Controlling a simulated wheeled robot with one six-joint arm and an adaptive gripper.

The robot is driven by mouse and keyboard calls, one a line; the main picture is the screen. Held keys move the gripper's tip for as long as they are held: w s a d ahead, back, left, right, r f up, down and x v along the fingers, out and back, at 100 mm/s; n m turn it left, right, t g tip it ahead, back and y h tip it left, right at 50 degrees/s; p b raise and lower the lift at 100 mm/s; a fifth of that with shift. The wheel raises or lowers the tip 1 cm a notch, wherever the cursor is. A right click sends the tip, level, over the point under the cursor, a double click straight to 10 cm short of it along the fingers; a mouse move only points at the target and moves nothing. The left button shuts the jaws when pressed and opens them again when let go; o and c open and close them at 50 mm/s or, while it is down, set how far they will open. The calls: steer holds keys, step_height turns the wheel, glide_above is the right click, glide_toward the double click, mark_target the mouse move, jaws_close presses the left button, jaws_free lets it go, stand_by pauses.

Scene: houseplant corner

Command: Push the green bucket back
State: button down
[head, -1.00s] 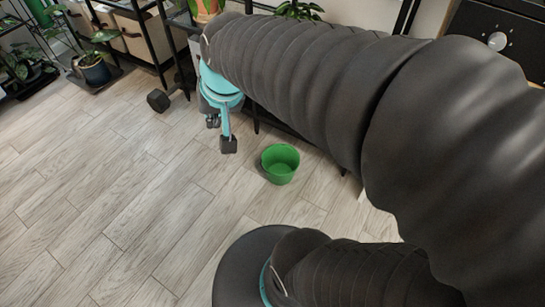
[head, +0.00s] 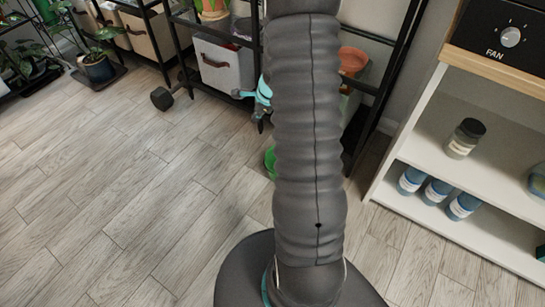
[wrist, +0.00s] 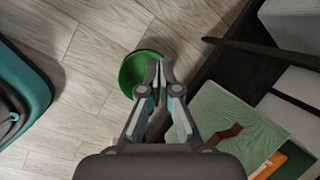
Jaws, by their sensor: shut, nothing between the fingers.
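The green bucket (head: 269,161) stands on the wood-look floor; in the head view my arm covers most of it and only its left edge shows. In the wrist view the bucket (wrist: 133,76) is open-topped and seen from above, partly behind the fingers. My gripper (wrist: 160,68) is shut and empty, with its tips overlapping the bucket's right side in the picture. I cannot tell whether they touch it. In the head view part of my gripper (head: 262,98) shows left of the arm, in front of the black rack.
A black rack (head: 181,45) holding a grey fabric bin (head: 222,68) stands behind the bucket. A green box (wrist: 233,112) is right of the gripper. A white shelf unit (head: 425,140) with bottles stands at right. The floor (head: 110,190) at left is clear.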

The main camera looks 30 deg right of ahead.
steer(key=s+d+f+m, duration=0.1)
steer(key=d+f+m, duration=0.2)
steer(key=f, duration=0.4)
steer(key=s+d+f+m, duration=0.1)
steer(key=d+f+m, duration=0.25)
steer(key=f, duration=0.25)
steer(key=m+g+b, duration=0.1)
steer(key=m+b, duration=0.2)
glide_toward(272, 164)
steer(key=shift+h, duration=0.3)
steer(key=s+f, duration=0.1)
steer(key=f, duration=0.1)
steer(key=s+f, duration=0.1)
steer(key=shift+s+d+f, duration=0.2)
steer(key=shift+s+f, duration=0.15)
steer(key=shift+f, duration=0.05)
steer(key=w, duration=0.1)
steer(key=w+p, duration=0.1)
steer(key=shift+w+a, duration=0.35)
steer(key=shift+w+a+p, duration=0.2)
steer(key=shift+w+p, duration=0.15)
steer(key=shift+w, duration=0.3)
